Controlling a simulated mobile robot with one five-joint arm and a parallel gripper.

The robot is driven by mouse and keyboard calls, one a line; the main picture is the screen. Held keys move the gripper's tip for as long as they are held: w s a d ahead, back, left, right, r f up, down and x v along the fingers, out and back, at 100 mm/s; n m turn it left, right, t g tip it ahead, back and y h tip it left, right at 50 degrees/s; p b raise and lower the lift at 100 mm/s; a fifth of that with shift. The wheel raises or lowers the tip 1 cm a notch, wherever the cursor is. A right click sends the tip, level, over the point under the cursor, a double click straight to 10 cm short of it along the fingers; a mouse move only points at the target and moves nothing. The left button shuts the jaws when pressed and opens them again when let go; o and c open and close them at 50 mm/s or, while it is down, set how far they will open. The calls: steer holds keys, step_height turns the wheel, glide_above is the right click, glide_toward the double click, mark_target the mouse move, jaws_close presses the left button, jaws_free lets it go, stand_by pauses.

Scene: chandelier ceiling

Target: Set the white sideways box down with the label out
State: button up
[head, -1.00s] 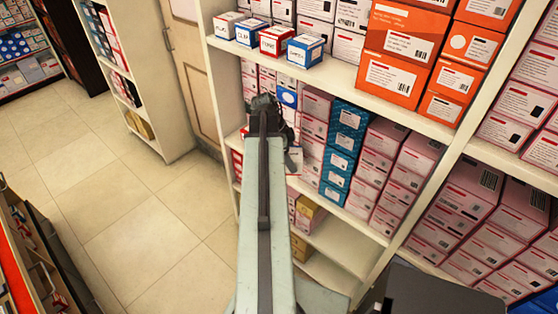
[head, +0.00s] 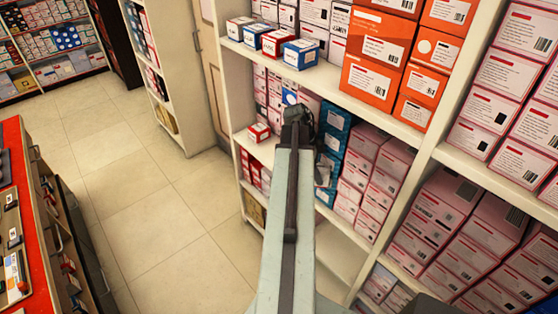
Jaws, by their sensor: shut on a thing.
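My gripper (head: 306,135) is at the end of my pale arm, in front of the middle shelf of the tall rack. I see it from behind, and its fingertips are mostly hidden.
Teal boxes (head: 333,133) and pink-white boxes (head: 375,165) fill the middle shelf right of my gripper. Above are small blue and red boxes (head: 300,53) and large orange boxes (head: 380,55). A red-topped counter (head: 35,190) stands at left. The tiled floor (head: 150,210) between is clear.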

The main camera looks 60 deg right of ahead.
steer(key=shift+w+f, duration=0.1)
steer(key=shift+f, duration=0.05)
steer(key=w+a+f+n+t+b, duration=0.1)
steer(key=w+f+n+t+b, duration=0.15)
steer(key=w+n, duration=0.65)
steer(key=w+a+f+n+t+b, duration=0.2)
steer(key=w+n+t+b, duration=0.1)
steer(key=w+n, duration=0.7)
steer(key=w+a+f+n+t+b, duration=0.1)
steer(key=w+f+n+t+b, duration=0.15)
steer(key=w+n, duration=0.65)
steer(key=d, duration=0.5)
steer(key=d+f, duration=0.1)
steer(key=d, duration=0.4)
steer(key=s+d+b, duration=0.1)
steer(key=d, duration=0.4)
steer(key=shift+d+f, duration=0.1)
steer(key=shift+f, duration=0.3)
steer(key=shift+d, duration=0.6)
steer(key=f+b, duration=0.4)
steer(key=shift+a, duration=0.2)
steer(key=shift+r, duration=0.2)
steer(key=shift+f, duration=0.1)
